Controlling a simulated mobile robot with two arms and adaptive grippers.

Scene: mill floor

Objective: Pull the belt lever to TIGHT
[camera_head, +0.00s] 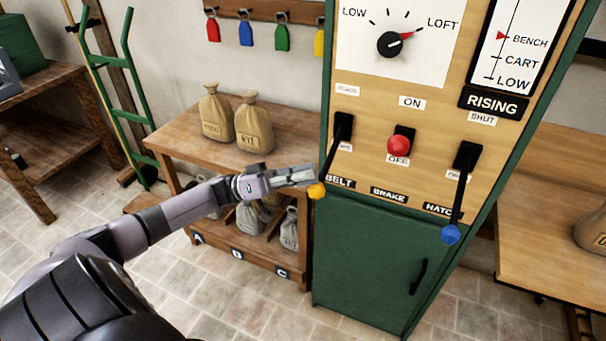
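The belt lever is a black arm with a yellow knob (317,190), above the BELT label (340,182) on the left of the control panel (375,110). Its arm hangs down and toward me from a black slot plate (343,127). A small label above the slot is too faint to read surely; the one below is partly hidden by the lever arm. My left gripper (308,177) is at the yellow knob, just above and left of it. I cannot tell whether its fingers hold or only touch it. My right gripper is out of view.
The brake lever with a red knob (399,146) and the hatch lever with a blue knob (451,234) are to the right. A green cabinet door (365,262) is below. A wooden bench (185,133) with two sacks stands left; another table (545,225) is right.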

